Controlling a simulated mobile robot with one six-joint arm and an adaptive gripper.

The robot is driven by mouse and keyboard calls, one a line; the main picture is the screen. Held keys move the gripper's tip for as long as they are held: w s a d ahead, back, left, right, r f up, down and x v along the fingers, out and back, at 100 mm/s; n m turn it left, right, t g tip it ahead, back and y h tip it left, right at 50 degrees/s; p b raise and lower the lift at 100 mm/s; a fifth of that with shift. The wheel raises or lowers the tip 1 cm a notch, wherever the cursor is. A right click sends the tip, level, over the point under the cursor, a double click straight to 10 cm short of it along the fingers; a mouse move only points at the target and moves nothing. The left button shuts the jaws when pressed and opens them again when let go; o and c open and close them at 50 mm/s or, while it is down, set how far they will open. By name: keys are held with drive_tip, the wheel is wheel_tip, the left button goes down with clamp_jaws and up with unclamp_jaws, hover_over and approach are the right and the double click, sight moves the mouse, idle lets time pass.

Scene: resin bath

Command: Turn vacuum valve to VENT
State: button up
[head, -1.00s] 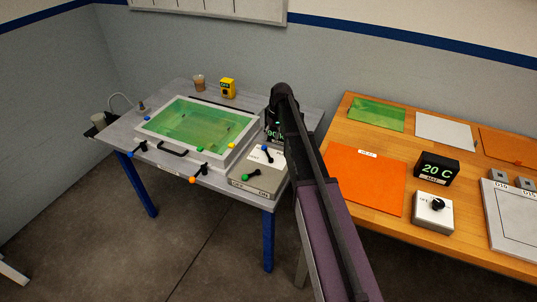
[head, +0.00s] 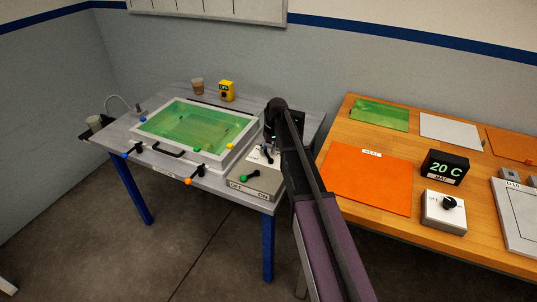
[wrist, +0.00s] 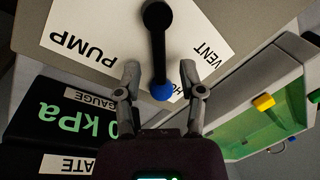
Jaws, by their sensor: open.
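The vacuum valve lever (wrist: 156,45) is black with a blue tip (wrist: 161,91), on a white plate marked PUMP, VENT and a partly hidden label beginning with H. The lever points to that partly hidden label, between PUMP and VENT. My gripper (wrist: 162,92) is open, one finger on each side of the blue tip; I cannot tell if either finger touches it. In the head view the grey valve box (head: 249,191) stands at the table's right end, with my arm beside and partly over it.
A gauge display (wrist: 62,118) reading kPa sits beside the valve. The framed green bath (head: 190,133) with coloured clamps lies left of the valve. A wooden table (head: 350,140) stands to the right.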

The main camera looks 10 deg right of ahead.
drive_tip(key=shift+f, duration=0.2)
clamp_jaws()
drive_tip(key=shift+d, duration=0.15)
drive_tip(key=shift+a, duration=0.35)
